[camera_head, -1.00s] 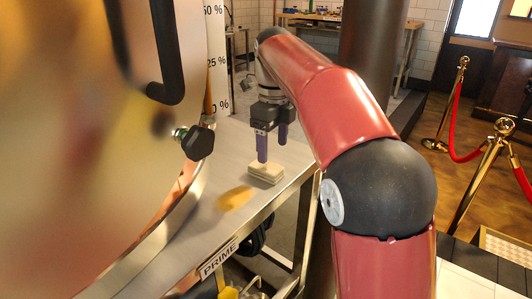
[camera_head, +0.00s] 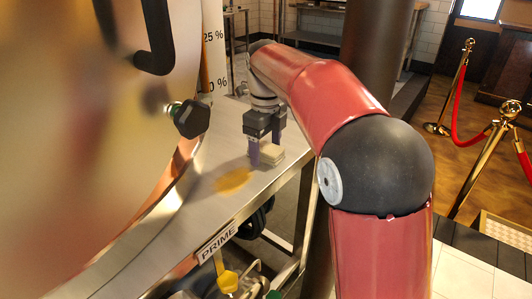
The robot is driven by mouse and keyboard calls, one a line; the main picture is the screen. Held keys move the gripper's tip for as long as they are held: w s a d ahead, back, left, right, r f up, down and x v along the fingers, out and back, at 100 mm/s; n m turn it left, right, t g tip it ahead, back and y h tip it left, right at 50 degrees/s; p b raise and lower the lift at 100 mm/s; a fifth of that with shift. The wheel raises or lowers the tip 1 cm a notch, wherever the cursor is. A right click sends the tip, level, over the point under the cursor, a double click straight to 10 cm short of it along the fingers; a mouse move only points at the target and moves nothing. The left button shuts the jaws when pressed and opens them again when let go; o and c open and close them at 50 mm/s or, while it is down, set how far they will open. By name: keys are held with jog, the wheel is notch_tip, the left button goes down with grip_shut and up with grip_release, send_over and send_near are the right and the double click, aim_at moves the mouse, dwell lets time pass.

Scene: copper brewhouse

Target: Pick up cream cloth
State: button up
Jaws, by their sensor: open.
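The cream cloth (camera_head: 269,158) lies folded in a small flat stack on the steel table (camera_head: 205,215), near its right edge. My gripper (camera_head: 266,150) points down at the cloth with its purple fingers apart. One finger is at the cloth's left side and hides part of it; the other shows above its far side. The fingertips are low, near the table. I cannot tell whether they touch the cloth.
A large shiny vessel (camera_head: 75,130) with a black handle (camera_head: 157,40) and a black knob (camera_head: 192,119) stands close at the left. A yellow-orange patch (camera_head: 233,180) shows on the table. Rope barriers (camera_head: 459,100) stand at the right.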

aim_at(266, 147)
jog(key=shift+c, duration=0.4)
jog(key=c, duration=1)
jog(key=shift+r, duration=0.15)
notch_tip(266, 147, up, 10)
jog(key=p, duration=0.2)
